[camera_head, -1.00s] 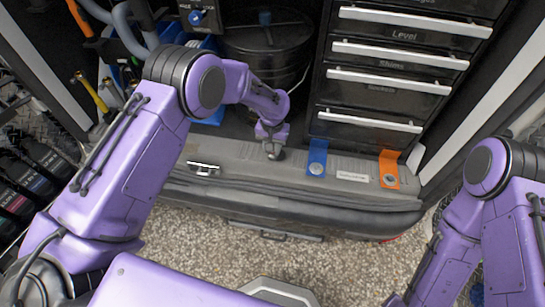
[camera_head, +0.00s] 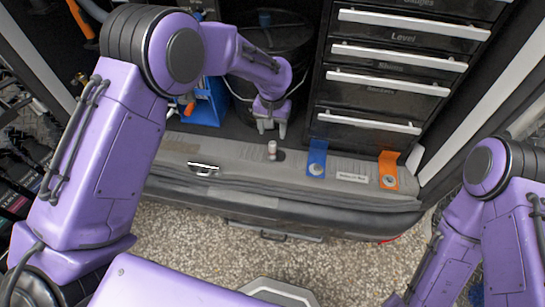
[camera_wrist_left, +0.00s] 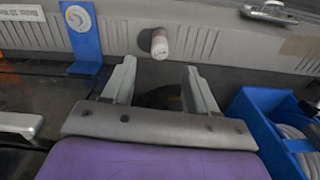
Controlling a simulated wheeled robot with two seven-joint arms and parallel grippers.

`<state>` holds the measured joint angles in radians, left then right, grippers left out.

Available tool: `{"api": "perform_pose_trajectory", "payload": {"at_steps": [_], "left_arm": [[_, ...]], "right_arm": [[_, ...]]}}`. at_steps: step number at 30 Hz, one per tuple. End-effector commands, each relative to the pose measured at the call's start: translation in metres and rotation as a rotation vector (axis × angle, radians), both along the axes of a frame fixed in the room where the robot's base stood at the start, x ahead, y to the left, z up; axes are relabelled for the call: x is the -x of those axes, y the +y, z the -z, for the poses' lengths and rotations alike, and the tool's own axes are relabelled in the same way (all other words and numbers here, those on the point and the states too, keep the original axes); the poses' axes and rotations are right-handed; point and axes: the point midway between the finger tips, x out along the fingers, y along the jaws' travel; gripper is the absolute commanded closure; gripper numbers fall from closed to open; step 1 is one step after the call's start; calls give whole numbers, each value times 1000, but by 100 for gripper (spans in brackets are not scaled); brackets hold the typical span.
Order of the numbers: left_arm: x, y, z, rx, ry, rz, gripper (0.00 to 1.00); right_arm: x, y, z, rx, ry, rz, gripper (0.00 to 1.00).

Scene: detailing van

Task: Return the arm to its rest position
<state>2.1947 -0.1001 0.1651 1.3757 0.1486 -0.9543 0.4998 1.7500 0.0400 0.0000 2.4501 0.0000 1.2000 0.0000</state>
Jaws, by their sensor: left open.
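My left arm (camera_head: 105,160) reaches from the left across the view toward the van's rear. Its gripper (camera_head: 271,125) is open and empty, pointing down beside the black bucket. In the left wrist view the two fingers (camera_wrist_left: 160,88) stand apart with nothing between them. A small whitish-pink cylinder (camera_head: 272,148) stands on the grey sill just in front of the gripper, apart from it; it also shows beyond the fingertips in the left wrist view (camera_wrist_left: 159,44). My right arm (camera_head: 490,220) is bent at the right edge; its gripper is out of view.
A black bucket (camera_head: 275,45) stands behind the left gripper. A blue bin (camera_head: 208,103) is left of it, black drawers (camera_head: 385,80) to the right. A blue strap (camera_head: 317,158) and an orange strap (camera_head: 388,170) lie over the sill (camera_head: 230,162). The gravel in front is open.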

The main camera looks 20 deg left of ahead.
Motion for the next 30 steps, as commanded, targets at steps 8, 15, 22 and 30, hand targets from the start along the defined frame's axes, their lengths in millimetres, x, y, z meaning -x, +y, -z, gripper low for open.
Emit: {"api": "perform_pose_trajectory", "payload": {"at_steps": [8,15,22,30], "left_arm": [[0,0,-5,0,0,0,42],[0,0,-5,0,0,0,42],[26,5,42,46,-7,-62,42],[168,53,167,81,-130,-345,42]], "right_arm": [[0,0,0,0,0,0,100],[0,0,0,0,0,0,100],[0,0,-5,0,0,0,100],[0,0,-19,0,0,0,100]]}}
